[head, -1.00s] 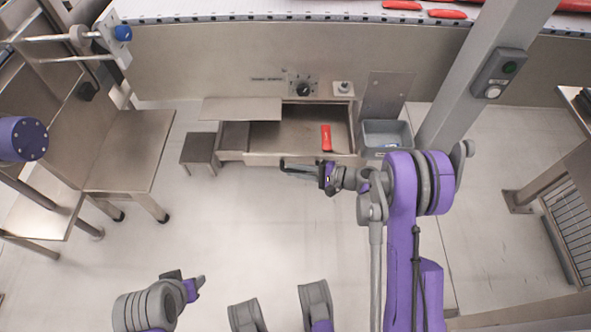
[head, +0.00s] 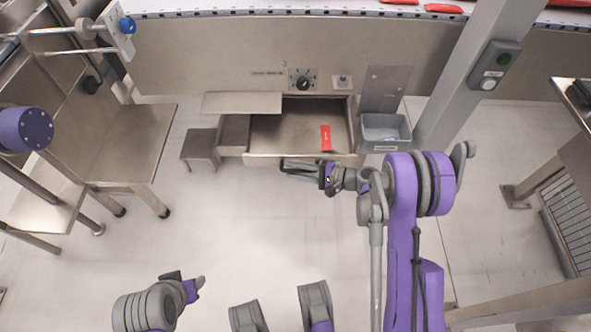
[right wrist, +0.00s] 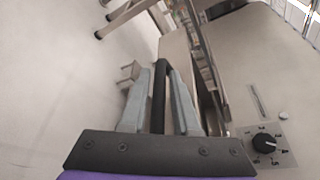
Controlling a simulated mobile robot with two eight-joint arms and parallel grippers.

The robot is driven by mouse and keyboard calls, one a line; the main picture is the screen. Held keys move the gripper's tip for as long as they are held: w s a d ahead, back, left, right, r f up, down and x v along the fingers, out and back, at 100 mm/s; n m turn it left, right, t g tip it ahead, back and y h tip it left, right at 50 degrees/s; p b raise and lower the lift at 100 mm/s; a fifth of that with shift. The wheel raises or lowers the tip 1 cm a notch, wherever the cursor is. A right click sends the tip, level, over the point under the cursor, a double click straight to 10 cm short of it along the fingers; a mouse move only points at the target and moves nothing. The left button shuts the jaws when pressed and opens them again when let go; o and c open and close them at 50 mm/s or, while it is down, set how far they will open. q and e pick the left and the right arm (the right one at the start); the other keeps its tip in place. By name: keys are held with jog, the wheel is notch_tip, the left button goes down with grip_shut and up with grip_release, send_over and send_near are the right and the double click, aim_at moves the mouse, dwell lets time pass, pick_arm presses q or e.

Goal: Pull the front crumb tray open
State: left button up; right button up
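The front crumb tray (head: 285,135) is a wide steel drawer under the machine's front panel. It stands pulled out, and its inside shows. A red packet (head: 326,138) lies in its right part. My right gripper (head: 285,166) is at the tray's front edge. In the right wrist view its two grey fingers (right wrist: 160,95) lie on either side of a black bar handle (right wrist: 160,85), closed on it with hardly any gap. My left gripper (head: 186,280) is low at the left, away from the tray; its finger opening cannot be made out.
A grey bin (head: 386,131) hangs right of the tray, and a small steel stool (head: 200,145) stands left of it. A flat steel plate (head: 242,103) overhangs its back left. A post (head: 462,85) rises at the right. The floor before the tray is clear.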

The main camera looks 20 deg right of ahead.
pick_arm(q)
jog(key=shift+p+v, duration=0.9)
jog(key=shift+p, duration=0.05)
pick_arm(e)
jog(key=v, duration=1.1)
pick_arm(q)
jog(key=shift+w, duration=0.2)
pick_arm(e)
jog(key=shift+a+r, duration=0.1)
jog(key=s+a+r+n+g+h, duration=0.5)
jog(key=s+a+r+n+h, duration=0.1)
jog(key=s+a, duration=0.2)
jog(key=s+d+r+n+h, duration=0.1)
jog(key=s+r+n+h, duration=0.2)
jog(key=s, duration=0.4)
jog(key=s+d+r+n+h, duration=0.1)
jog(key=s+n+h, duration=0.3)
jog(key=s, duration=0.3)
pick_arm(q)
notch_tip(320, 180, up, 26)
jog(key=w+t+p, duration=0.1)
jog(key=p, duration=2.1)
jog(key=shift+p, duration=0.35)
pick_arm(e)
notch_tip(320, 180, up, 26)
jog(key=t, duration=0.1)
jog(key=shift+w+d+f+t, duration=0.2)
jog(key=shift+w+d+t, duration=0.15)
jog(key=shift+w, duration=0.1)
